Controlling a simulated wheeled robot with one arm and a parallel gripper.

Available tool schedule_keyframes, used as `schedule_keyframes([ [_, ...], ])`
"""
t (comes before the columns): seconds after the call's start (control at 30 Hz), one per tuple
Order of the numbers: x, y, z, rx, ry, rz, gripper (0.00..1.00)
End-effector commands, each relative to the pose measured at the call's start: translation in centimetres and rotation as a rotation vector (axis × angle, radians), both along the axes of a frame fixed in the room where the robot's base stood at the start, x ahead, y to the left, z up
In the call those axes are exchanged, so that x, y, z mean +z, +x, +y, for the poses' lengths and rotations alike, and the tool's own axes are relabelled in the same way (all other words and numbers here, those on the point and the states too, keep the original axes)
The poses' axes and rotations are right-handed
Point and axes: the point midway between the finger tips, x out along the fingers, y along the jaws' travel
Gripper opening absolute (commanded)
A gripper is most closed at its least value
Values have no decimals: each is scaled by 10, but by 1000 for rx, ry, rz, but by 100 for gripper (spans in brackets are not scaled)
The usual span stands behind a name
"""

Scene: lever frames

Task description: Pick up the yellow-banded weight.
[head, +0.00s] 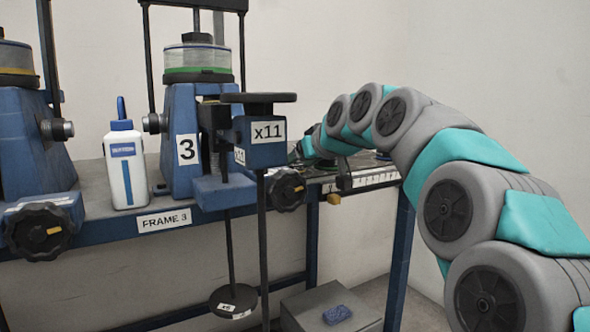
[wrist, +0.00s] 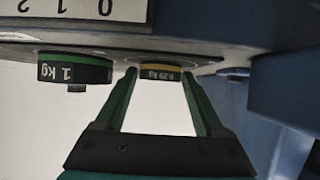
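The yellow-banded weight (wrist: 160,72) is a small dark disc with a yellow band and a kg label too small to read surely. In the wrist view it sits against the grey surface, upside down in the picture. My gripper (wrist: 160,76) has its two green fingers spread, one tip on each side of this weight. The tips look very close to its sides; I cannot tell whether they touch. In the head view my arm reaches to the right end of the bench, and the gripper and weight are mostly hidden behind the frame 3 apparatus.
A green-banded 1 kg weight (wrist: 75,70) sits close beside the left finger in the wrist view. A blue frame part (wrist: 285,90) stands at the right. In the head view the x11 post (head: 265,130) and a white bottle (head: 124,165) stand left of my arm.

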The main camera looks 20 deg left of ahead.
Motion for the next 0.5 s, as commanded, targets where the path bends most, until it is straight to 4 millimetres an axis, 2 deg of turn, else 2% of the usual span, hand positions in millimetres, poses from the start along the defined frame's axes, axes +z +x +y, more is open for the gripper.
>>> schedule_keyframes([
  [0.07,0,0,0,0,0,0,61],
  [0.5,0,0,0,0,0,0,12],
])
